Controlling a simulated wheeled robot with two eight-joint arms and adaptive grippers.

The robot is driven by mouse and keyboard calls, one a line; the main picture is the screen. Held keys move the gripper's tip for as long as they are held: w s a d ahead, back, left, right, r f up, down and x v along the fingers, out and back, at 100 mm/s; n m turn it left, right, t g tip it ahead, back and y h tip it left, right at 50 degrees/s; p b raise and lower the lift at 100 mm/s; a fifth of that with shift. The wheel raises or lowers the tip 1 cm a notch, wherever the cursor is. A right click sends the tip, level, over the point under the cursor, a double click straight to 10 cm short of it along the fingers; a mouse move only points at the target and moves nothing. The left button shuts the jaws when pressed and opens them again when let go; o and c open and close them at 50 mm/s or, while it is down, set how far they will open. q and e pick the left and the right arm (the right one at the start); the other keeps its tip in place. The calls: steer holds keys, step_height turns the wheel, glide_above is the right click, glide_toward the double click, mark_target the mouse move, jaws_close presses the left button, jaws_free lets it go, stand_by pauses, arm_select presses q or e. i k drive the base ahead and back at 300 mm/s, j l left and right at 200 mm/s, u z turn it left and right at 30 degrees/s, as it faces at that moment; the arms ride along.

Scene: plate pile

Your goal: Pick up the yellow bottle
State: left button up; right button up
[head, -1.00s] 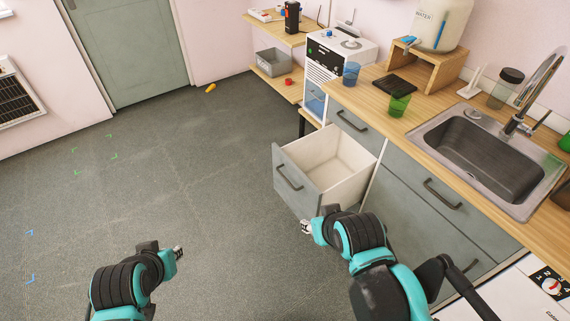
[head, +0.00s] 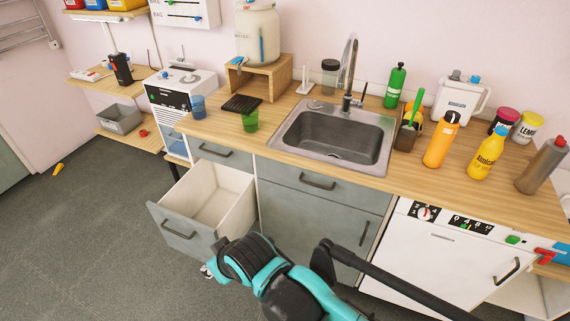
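The yellow bottle (head: 484,158) stands upright on the wooden counter at the right in the head view, with a label on its front. An orange bottle (head: 441,140) with a dark cap stands just left of it. My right gripper (head: 207,270) shows only as a small piece beside the open drawer, low and far left of the yellow bottle; its fingers are mostly hidden behind my arm. My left gripper is out of view.
An open, empty drawer (head: 181,232) sticks out below the counter (head: 285,170). The sink (head: 335,137) lies left of the bottles. A brown bottle (head: 541,166), jars and a green bottle (head: 395,86) stand around. A yellow thing (head: 58,169) lies on the floor.

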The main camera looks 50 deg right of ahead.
mark_target(490, 148)
steer(key=z, duration=3.05)
steer(key=i+l+u, duration=0.2)
steer(key=i+l, duration=0.15)
steer(key=l, duration=0.1)
